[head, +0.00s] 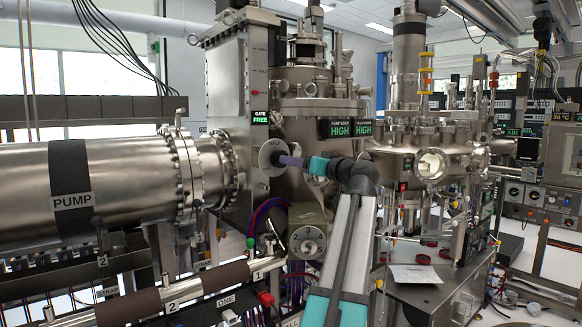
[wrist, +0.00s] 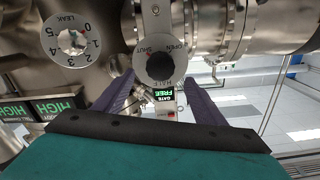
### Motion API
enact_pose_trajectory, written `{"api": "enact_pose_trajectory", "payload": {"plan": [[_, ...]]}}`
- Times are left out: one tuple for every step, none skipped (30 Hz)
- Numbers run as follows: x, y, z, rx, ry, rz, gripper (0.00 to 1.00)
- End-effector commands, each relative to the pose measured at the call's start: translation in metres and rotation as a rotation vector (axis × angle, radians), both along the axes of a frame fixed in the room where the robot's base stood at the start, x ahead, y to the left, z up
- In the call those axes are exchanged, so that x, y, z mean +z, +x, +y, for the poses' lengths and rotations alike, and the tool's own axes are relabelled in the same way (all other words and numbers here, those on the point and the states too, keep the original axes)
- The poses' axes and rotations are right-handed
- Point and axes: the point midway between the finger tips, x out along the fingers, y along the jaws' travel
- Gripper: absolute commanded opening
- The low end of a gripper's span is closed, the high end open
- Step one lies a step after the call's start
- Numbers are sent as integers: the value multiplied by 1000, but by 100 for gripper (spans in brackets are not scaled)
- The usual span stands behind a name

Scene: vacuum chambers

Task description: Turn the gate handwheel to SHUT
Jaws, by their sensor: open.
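The gate handwheel shows in the wrist view as a round dark hub (wrist: 160,67) on a silver dial plate (wrist: 180,62) marked SHUT, OPEN and HALF. In the head view the plate (head: 270,152) shows edge-on at the chamber's left side, partly behind my gripper. My gripper (head: 282,160) has purple fingers pointing at the plate. In the wrist view its open fingers (wrist: 158,100) stand to either side below the hub. I cannot tell whether they touch it.
A GATE FREE sign (head: 260,117) sits above the plate. A LEAK dial (wrist: 72,40) is beside the handwheel, with HIGH signs (wrist: 57,106) below it. The large PUMP cylinder (head: 95,190) fills the left, and a steel bench (head: 425,300) stands right of my arm.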

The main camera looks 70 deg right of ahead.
Motion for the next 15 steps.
{"api": "enact_pose_trajectory", "payload": {"plan": [[-3, -9, 5, -3, -2, 0, 64], [-3, -13, 8, -3, -2, 0, 64], [-3, -18, 11, -2, -2, -1, 64], [-3, -22, 14, -2, -1, 0, 64], [-2, -26, 16, -3, -2, 0, 64], [-2, -31, 20, -3, -2, 0, 64], [-2, -35, 22, -3, -2, 1, 64], [-3, -38, 24, -2, -1, 0, 64], [-2, -42, 26, -2, -1, 0, 64], [-2, -45, 28, -3, 0, 0, 64], [-2, -48, 30, -2, -1, -1, 64], [-1, -50, 32, -2, -1, -1, 64], [-1, -52, 33, -1, 0, -1, 64], [-1, -54, 34, -1, 0, -1, 64], [-1, -55, 35, -1, 0, -1, 64]]}}
